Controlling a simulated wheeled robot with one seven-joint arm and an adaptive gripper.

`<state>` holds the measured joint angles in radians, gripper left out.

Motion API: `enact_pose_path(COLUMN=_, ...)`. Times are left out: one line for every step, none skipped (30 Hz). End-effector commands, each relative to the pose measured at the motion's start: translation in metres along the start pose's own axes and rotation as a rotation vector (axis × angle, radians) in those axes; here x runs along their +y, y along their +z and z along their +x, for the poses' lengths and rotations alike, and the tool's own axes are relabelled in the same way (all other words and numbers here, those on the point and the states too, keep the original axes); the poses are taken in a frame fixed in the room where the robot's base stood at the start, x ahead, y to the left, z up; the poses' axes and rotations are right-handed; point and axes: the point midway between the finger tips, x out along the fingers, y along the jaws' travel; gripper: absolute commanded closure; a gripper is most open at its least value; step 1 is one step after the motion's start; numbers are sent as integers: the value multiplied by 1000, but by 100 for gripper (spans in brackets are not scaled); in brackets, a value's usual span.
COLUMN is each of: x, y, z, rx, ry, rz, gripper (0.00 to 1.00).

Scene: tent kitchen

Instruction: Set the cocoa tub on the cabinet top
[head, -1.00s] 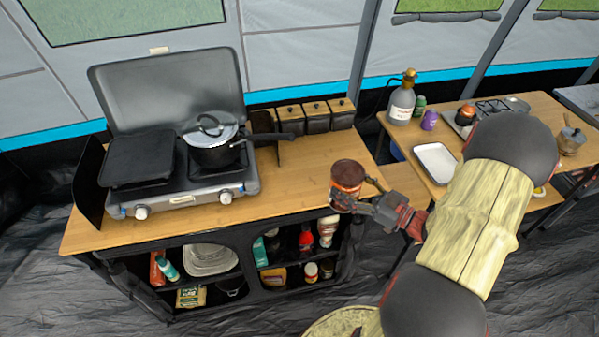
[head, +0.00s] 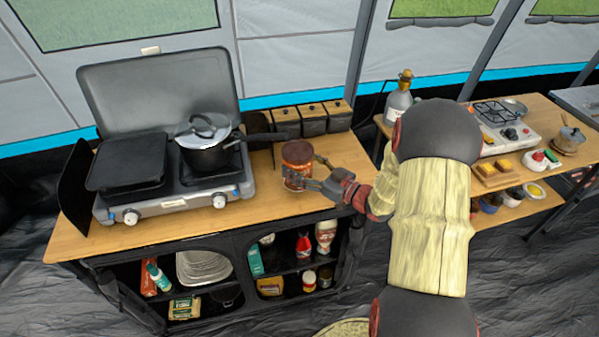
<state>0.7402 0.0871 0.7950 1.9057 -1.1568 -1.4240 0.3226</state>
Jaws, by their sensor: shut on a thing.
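The cocoa tub (head: 297,157) is a reddish-brown jar with a brown lid, seen in the head view over the right part of the wooden cabinet top (head: 255,200). My gripper (head: 300,178) is shut on the tub from the right side. The tub is upright or nearly so. I cannot tell whether its base touches the cabinet top, as the fingers cover its lower part.
A two-burner stove (head: 170,185) with a lidded pot (head: 207,150) stands left of the tub. Several dark canisters (head: 312,120) line the back edge. Bare wood lies in front of the tub. A second table (head: 540,115) with a small stove stands at the right.

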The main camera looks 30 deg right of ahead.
Motion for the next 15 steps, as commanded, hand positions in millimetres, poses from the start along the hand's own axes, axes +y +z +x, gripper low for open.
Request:
enact_pose_path(x=0, y=12, z=0, rx=0, ry=0, rz=2, gripper=94)
enact_pose_path(x=0, y=16, z=0, rx=-1, ry=0, rz=2, gripper=94)
enact_pose_path(x=0, y=21, z=0, rx=0, ry=1, rz=1, gripper=94)
enact_pose_path(x=0, y=24, z=0, rx=0, ry=1, rz=1, gripper=94)
enact_pose_path(x=0, y=26, z=0, rx=0, ry=1, rz=0, gripper=94)
enact_pose_path(x=0, y=26, z=0, rx=0, ry=1, rz=-1, gripper=94)
enact_pose_path(x=0, y=26, z=0, rx=1, ry=1, rz=-1, gripper=94)
enact_pose_path(x=0, y=25, z=0, rx=1, ry=1, rz=-1, gripper=94)
enact_pose_path(x=0, y=24, z=0, rx=1, ry=0, rz=-2, gripper=94)
enact_pose_path(x=0, y=24, z=0, rx=1, ry=0, rz=-2, gripper=94)
enact_pose_path(x=0, y=24, z=0, rx=1, ry=0, rz=-1, gripper=94)
enact_pose_path(x=0, y=24, z=0, rx=1, ry=0, rz=-1, gripper=94)
enact_pose_path(x=0, y=24, z=0, rx=1, ry=0, rz=-1, gripper=94)
enact_pose_path(x=0, y=25, z=0, rx=1, ry=0, rz=-1, gripper=94)
enact_pose_path(x=0, y=27, z=0, rx=1, ry=0, rz=-1, gripper=94)
